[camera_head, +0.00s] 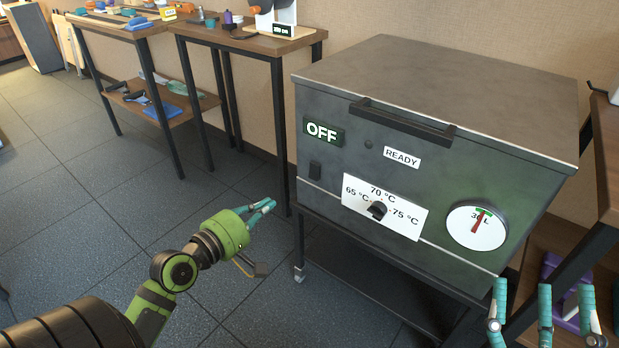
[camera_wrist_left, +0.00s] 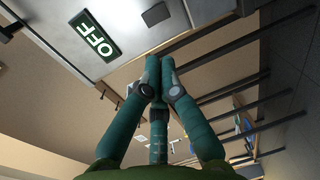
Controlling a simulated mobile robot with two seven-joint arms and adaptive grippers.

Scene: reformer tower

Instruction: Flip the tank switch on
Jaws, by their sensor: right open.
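The grey metal tank (camera_head: 430,90) stands on a dark wheeled frame. Its sign (camera_head: 322,131) reads OFF, and the small black switch (camera_head: 315,170) sits just below it. The wrist view shows the OFF sign (camera_wrist_left: 95,36) and the dark switch (camera_wrist_left: 155,14) beyond the fingers. My left gripper (camera_head: 268,204) is left of and below the switch in the head view, apart from the panel. Its teal fingers (camera_wrist_left: 152,62) are drawn together with nothing between them. My right gripper (camera_head: 544,290) is open at the lower right, with spread fingers and nothing visibly held.
The tank front has a handle (camera_head: 403,122), a READY label (camera_head: 402,158), a temperature knob (camera_head: 377,210) and a round gauge (camera_head: 476,226). Wooden tables (camera_head: 280,45) with items stand behind left. A shelf with purple objects (camera_head: 556,270) is at the right. Floor left is clear.

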